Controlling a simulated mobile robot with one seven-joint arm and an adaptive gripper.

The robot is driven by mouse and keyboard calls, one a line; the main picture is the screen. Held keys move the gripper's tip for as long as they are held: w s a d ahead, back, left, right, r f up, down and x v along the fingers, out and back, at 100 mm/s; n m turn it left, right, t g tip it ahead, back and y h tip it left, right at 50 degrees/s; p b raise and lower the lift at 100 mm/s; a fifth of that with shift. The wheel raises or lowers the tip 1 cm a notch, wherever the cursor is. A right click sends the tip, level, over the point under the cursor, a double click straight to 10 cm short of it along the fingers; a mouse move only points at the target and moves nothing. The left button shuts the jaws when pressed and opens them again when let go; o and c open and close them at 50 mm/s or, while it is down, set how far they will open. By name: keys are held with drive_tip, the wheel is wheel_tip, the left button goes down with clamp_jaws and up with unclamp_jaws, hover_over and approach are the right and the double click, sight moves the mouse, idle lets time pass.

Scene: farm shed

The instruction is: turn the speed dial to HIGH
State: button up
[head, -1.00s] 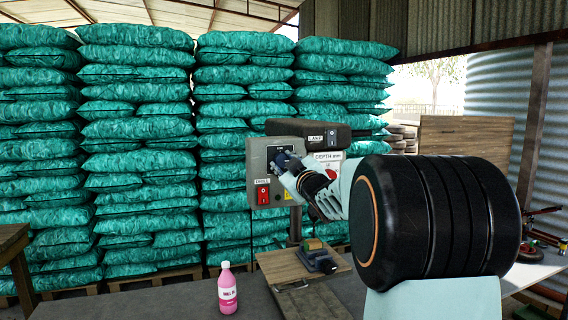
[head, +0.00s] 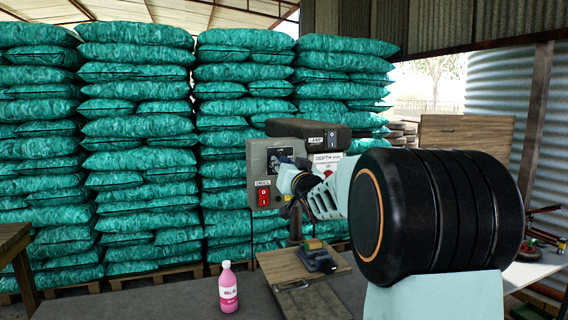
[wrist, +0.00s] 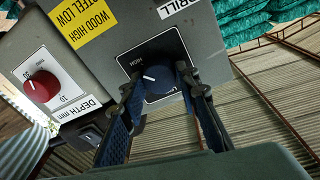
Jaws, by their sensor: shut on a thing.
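The speed dial is a dark blue round knob (wrist: 161,80) on a black plate on the grey drill housing (wrist: 105,50). In the wrist view its white pointer mark faces left, towards the side where the plate reads HIGH. A partly hidden label starting with L lies below the knob. My gripper (wrist: 156,84) is shut on the knob, one finger on each side. In the head view my gripper (head: 291,168) reaches the plate on the drill's front face and covers much of the knob.
A yellow label (wrist: 85,25) reads WOOD HIGH, STEEL LOW. A red depth knob (wrist: 42,87) sits beside it. The red drill switch (head: 264,196) is below the plate. A pink bottle (head: 228,288) and a vise (head: 315,258) are on the bench below.

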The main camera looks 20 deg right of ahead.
drive_tip(key=shift+m, duration=0.5)
drive_tip(key=o, duration=1.2)
drive_tip(key=shift+c, duration=0.2)
drive_tip(key=s, duration=1.2)
drive_tip(key=shift+a+f, duration=0.35)
drive_tip(key=shift+a, duration=0.1)
drive_tip(key=shift+w, duration=0.1)
